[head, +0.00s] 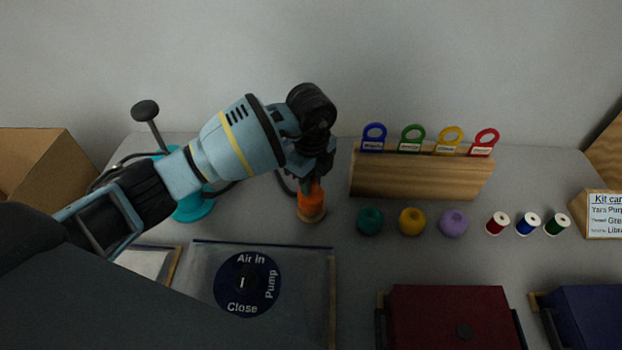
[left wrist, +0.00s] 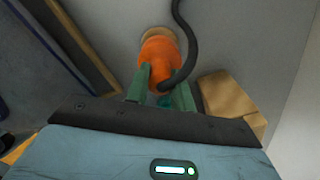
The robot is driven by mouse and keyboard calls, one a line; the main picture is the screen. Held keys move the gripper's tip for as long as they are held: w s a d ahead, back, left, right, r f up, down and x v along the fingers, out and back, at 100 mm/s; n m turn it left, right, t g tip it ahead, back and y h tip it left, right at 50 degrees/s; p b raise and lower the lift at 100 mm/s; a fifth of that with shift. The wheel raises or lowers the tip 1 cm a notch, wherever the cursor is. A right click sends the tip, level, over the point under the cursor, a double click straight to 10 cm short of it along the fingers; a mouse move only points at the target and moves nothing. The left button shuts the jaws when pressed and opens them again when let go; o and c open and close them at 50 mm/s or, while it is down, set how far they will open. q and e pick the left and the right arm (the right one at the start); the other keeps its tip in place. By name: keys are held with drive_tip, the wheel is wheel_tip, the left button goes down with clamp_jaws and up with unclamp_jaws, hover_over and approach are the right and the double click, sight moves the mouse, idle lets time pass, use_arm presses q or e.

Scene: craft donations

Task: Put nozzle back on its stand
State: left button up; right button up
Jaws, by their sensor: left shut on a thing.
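The orange nozzle (head: 311,197) stands about upright over a round wooden base (head: 312,216), left of the tag rack. My left gripper (head: 308,180) is shut on the nozzle's upper part from above. In the left wrist view the nozzle (left wrist: 158,53) is between the green fingertips (left wrist: 160,88), with the edge of the wooden base (left wrist: 157,34) beyond it. A black hose (left wrist: 189,45) curves past the nozzle. I cannot tell whether the nozzle rests fully on the base. A teal pump (head: 195,208) stands to the left, partly hidden by my arm. My right gripper is out of view.
A wooden rack (head: 420,177) with coloured tags is close on the right. A clear bag with a blue valve (head: 200,265) is nearer me. Red (head: 455,300) and blue boxes line the near right.

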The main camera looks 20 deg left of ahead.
use_arm(q)
drive_tip(key=shift+f+b, duration=0.4)
drive_tip(key=shift+f, duration=1)
idle(0.4)
drive_tip(key=o, duration=1.1)
drive_tip(key=shift+c, duration=0.2)
drive_tip(key=shift+r+p, duration=0.3)
drive_tip(key=shift+r, duration=3.65)
